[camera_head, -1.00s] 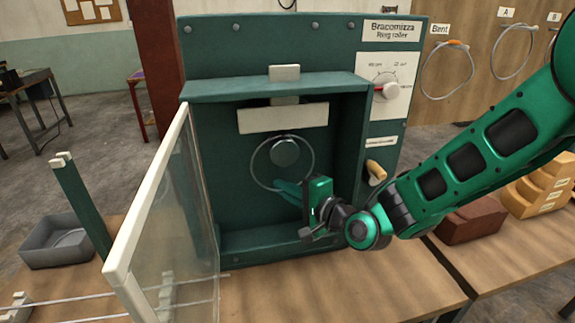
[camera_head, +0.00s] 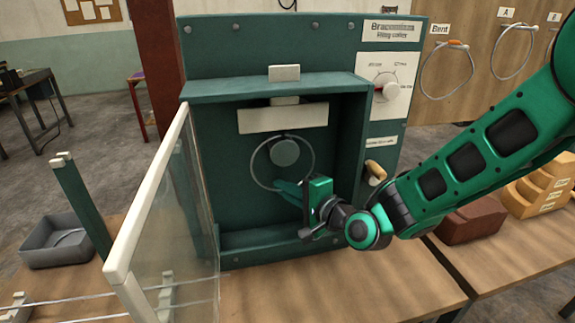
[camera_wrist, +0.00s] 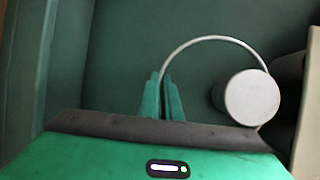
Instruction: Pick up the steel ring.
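The steel ring (camera_head: 252,160) is a thin grey hoop inside the open green ring roller (camera_head: 290,45). It hangs around a round grey roller (camera_head: 285,153) against the back wall. In the wrist view the ring (camera_wrist: 215,38) arcs from my fingers over to the pale roller face (camera_wrist: 252,98). My gripper (camera_head: 279,184) reaches into the chamber from the right, at the ring's lower edge. In the wrist view its two green fingers (camera_wrist: 162,78) are close together, with the ring's wire between them. The lower part of the ring is hidden behind my gripper.
A clear guard door (camera_head: 165,215) with a pale frame stands open at the left. The chamber walls are close around my gripper. A dial (camera_head: 390,88) and a wooden-handled lever (camera_head: 376,172) are on the right. The bench in front (camera_head: 330,290) is clear.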

